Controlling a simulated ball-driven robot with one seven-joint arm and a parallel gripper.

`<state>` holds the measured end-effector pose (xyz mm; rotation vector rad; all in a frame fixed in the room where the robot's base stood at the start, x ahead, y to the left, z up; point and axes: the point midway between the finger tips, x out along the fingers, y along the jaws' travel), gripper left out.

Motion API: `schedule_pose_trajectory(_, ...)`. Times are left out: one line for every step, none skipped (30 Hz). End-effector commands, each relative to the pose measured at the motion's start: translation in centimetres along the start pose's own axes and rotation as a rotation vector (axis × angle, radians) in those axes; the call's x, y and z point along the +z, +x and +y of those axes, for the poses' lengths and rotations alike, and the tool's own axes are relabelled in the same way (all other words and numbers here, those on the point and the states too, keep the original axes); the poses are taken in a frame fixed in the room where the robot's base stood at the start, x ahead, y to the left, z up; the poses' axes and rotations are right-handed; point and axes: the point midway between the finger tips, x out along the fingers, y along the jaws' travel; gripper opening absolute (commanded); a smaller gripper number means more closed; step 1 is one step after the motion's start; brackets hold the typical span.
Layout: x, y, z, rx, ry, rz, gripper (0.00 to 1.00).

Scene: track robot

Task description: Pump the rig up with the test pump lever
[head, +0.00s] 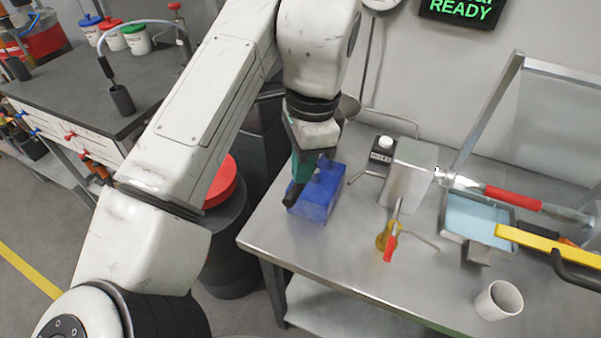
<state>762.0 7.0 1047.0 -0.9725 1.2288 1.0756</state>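A metal bar with a red grip (513,198) slants across the back right of the bench; it looks like a lever, but I cannot tell for sure that it is the pump's. Its left end is near a grey metal box (411,172). A small red-tipped handle (391,247) with a yellow part (382,237) stands in front of that box. My gripper (292,194), teal with dark fingers, points down at the left edge of a blue box (319,196), well left of the bar. Its finger gap is not visible, and I cannot tell whether it touches the blue box.
A white mug (498,300), a light-blue tray (475,215) and a yellow bar (540,243) with a black handle are at the right. A wall screen (462,10) reads READY. A dark-topped cabinet (80,85) stands left.

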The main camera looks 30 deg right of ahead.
Motion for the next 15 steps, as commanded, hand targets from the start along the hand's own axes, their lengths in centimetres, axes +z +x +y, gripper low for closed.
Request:
schedule_pose_trajectory(-0.2, 1.0, 0.0, 0.0, 0.0, 0.002, 0.0)
schedule_pose_trajectory(-0.1, 0.7, 0.0, -0.001, 0.0, 0.001, 0.0)
schedule_pose_trajectory(-0.1, 0.5, 0.0, -0.001, 0.0, 0.001, 0.0)
schedule_pose_trajectory(-0.1, 0.5, 0.0, -0.001, 0.0, 0.001, 0.0)
schedule_pose_trajectory(-0.1, 0.5, 0.0, -0.001, 0.001, 0.001, 0.0)
schedule_pose_trajectory(-0.1, 0.5, 0.0, -0.001, 0.001, 0.001, 0.0)
schedule_pose_trajectory(-0.2, 0.5, 0.0, 0.0, 0.001, 0.001, 0.0)
schedule_pose_trajectory(-0.3, 0.3, 0.0, 0.0, 0.002, 0.001, 0.0)
schedule_pose_trajectory(-0.5, 0.1, 0.0, 0.0, 0.003, 0.001, 0.0)
schedule_pose_trajectory(-0.7, -0.1, 0.0, 0.0, 0.004, 0.002, 0.0)
schedule_pose_trajectory(-1.0, -0.3, 0.0, 0.0, 0.004, 0.002, 0.0)
schedule_pose_trajectory(-1.5, -0.7, 0.0, 0.0, 0.005, 0.002, 0.0)
schedule_pose_trajectory(-1.9, -0.9, 0.0, 0.0, 0.006, 0.003, 0.0)
schedule_pose_trajectory(-2.2, -1.0, 0.0, 0.001, 0.006, 0.003, 0.0)
schedule_pose_trajectory(-2.6, -1.1, 0.0, 0.001, 0.004, 0.003, 0.0)
